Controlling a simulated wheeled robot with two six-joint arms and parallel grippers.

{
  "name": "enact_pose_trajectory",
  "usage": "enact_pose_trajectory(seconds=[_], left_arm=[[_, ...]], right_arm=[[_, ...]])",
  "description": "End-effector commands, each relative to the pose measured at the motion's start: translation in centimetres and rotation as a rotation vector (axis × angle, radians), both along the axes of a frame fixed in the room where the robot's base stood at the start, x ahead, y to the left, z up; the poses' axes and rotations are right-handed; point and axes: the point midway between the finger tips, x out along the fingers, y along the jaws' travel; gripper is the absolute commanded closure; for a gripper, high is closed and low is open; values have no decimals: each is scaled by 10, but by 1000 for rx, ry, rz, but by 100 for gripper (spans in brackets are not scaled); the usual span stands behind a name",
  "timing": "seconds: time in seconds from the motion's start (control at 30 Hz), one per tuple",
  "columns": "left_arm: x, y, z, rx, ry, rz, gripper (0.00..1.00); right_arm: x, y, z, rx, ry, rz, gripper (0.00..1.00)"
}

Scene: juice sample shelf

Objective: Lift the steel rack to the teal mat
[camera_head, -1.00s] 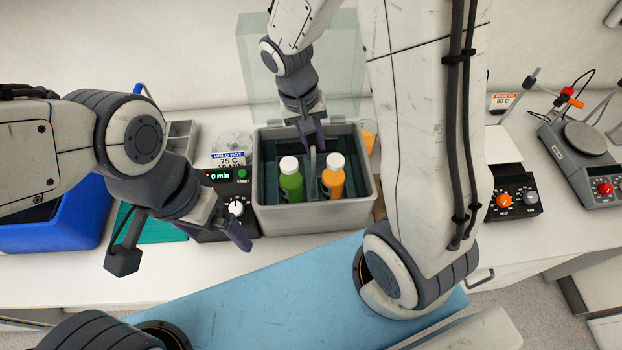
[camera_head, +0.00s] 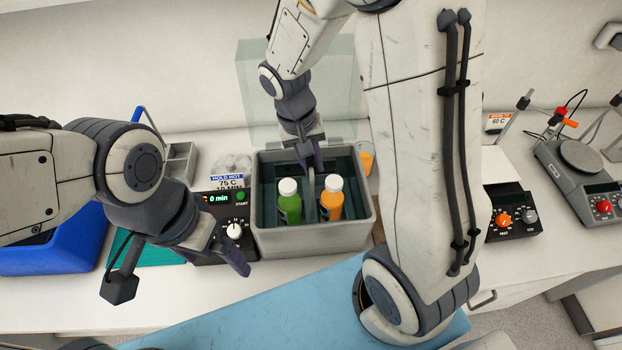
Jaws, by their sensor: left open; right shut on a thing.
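The steel rack's grey upright handle (camera_head: 312,203) shows between a green bottle (camera_head: 289,207) and an orange bottle (camera_head: 332,203), both white-capped, inside the grey water bath (camera_head: 318,239). The rack's lower part is hidden by the bottles and bath wall. My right gripper (camera_head: 312,168) points down into the bath and is shut on the top of the handle. The teal mat (camera_head: 155,252) lies left of the bath, partly covered by my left arm. My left gripper (camera_head: 180,275) is open and empty in front of the mat and the control box.
A control box (camera_head: 222,238) reading 0 min stands between mat and bath. A blue container (camera_head: 52,246) is left of the mat, with a grey compartment tray (camera_head: 180,160) behind. A clear lid (camera_head: 255,95) stands behind the bath. A hotplate unit (camera_head: 512,212) is at the right.

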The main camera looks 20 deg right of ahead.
Motion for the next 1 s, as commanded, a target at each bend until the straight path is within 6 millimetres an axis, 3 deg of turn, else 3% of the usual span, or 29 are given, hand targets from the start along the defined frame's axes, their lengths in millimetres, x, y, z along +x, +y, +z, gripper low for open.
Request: enact_pose_trajectory(seconds=[0.6, 1.0], left_arm=[[0, 0, -16, 0, 0, 3, 0], [0, 0, -17, 0, 0, 3, 0]], right_arm=[[1, 0, 90, 1, -7, -1, 100], [1, 0, 100, 0, -3, 1, 100]])
